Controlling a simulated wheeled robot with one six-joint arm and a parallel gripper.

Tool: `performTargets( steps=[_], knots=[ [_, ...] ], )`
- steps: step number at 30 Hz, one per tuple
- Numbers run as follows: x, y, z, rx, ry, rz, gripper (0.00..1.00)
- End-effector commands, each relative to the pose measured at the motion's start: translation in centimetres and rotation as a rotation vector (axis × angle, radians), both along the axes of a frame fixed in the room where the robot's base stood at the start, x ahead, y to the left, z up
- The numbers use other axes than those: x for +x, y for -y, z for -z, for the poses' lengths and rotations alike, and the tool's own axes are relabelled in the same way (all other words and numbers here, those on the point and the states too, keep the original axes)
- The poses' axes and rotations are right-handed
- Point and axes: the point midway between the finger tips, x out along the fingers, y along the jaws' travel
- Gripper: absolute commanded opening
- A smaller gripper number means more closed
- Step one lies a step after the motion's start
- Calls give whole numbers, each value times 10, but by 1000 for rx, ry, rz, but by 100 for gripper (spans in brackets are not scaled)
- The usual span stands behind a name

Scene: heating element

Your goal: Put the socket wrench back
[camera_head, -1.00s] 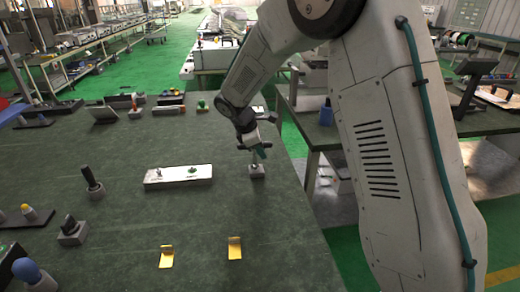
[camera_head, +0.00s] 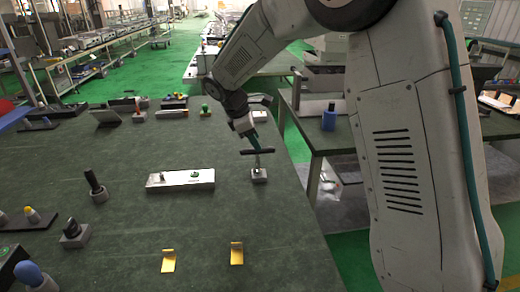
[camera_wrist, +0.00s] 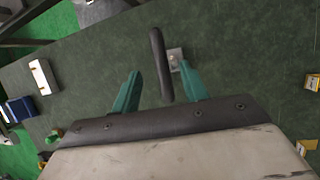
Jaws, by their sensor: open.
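The socket wrench, with a dark T-shaped handle (camera_head: 257,151) and a thin metal shaft, stands upright at a small grey block holder (camera_head: 259,176) near the table's right edge. Its lower end is hidden in or behind the holder. My gripper (camera_head: 256,143) is just above and behind the handle, with its teal fingers apart. In the wrist view, the dark handle bar (camera_wrist: 161,66) shows lengthwise between and beyond the open fingertips of my gripper (camera_wrist: 160,82), with no finger closed on it. Part of the holder (camera_wrist: 175,58) shows beside the bar.
A white plate (camera_head: 180,179) with small fittings lies left of the holder. Two yellow brackets (camera_head: 168,261) (camera_head: 237,253) lie near the front. A black-handled tool (camera_head: 95,184) stands at left. Green tabletop is clear around the holder.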

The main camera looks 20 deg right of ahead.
Motion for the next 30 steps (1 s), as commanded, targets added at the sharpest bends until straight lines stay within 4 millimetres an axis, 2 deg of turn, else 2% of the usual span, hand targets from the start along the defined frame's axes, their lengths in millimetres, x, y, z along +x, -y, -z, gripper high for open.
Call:
performTargets(
  steps=[3, 6, 14, 17, 20, 23, 27, 30],
  knots=[
    [-1, -10, -20, 1, 2, -2, 44],
    [-3, -14, -31, 1, 0, -1, 44],
    [-4, -18, -40, 0, -1, 0, 44],
    [-11, -14, -47, 10, 10, 27, 44],
    [-34, -3, -64, 41, 39, 103, 44],
    [-72, 12, -86, 88, 81, 229, 44],
    [-137, 31, -111, 167, 142, 437, 44],
    [-184, 41, -121, 221, 181, 583, 44]
  ],
)
